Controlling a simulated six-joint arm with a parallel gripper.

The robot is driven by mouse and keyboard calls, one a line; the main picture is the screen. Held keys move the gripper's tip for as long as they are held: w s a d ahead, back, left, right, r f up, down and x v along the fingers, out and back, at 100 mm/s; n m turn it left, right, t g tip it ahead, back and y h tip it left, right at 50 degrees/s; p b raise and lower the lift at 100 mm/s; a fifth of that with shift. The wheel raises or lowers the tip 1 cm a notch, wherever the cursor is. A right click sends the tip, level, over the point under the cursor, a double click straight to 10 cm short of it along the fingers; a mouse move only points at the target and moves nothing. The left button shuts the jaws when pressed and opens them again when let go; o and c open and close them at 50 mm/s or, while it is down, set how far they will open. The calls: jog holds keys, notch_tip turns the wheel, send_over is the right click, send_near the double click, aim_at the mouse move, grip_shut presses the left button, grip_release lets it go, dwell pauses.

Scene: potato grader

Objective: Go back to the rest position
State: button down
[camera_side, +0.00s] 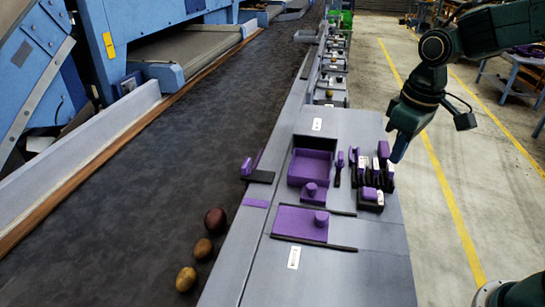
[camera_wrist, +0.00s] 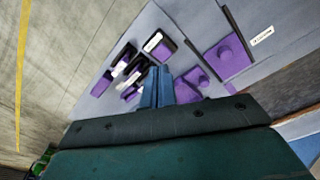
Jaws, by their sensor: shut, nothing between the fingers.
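My gripper (camera_side: 400,150) is at the upper right in the side view, raised above the right edge of the grey bench (camera_side: 345,285). Its blue fingers are shut and empty and point down. In the wrist view my gripper (camera_wrist: 158,70) shows as two blue fingers side by side. Below it stands a rack of several purple-and-black items with white labels (camera_side: 370,197), also in the wrist view (camera_wrist: 158,44). The fingers appear apart from the rack and hold nothing.
A purple open tray (camera_side: 308,170), a purple knobbed block (camera_side: 311,192) and a purple knobbed plate (camera_side: 295,223) lie on the bench. Several potatoes (camera_side: 186,278) lie on the dark conveyor belt (camera_side: 150,190) to the left. The floor (camera_side: 445,180) right of the bench is clear.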

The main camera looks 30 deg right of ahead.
jog(key=s+r+m+t, duration=0.1)
jog(key=s+r+t, duration=0.1)
jog(key=s, duration=0.5)
jog(key=s+d+r+m+t, duration=0.1)
jog(key=s+r+t, duration=0.1)
jog(key=s, duration=0.6)
jog(key=shift+d+r, duration=0.15)
jog(key=shift+r, duration=0.55)
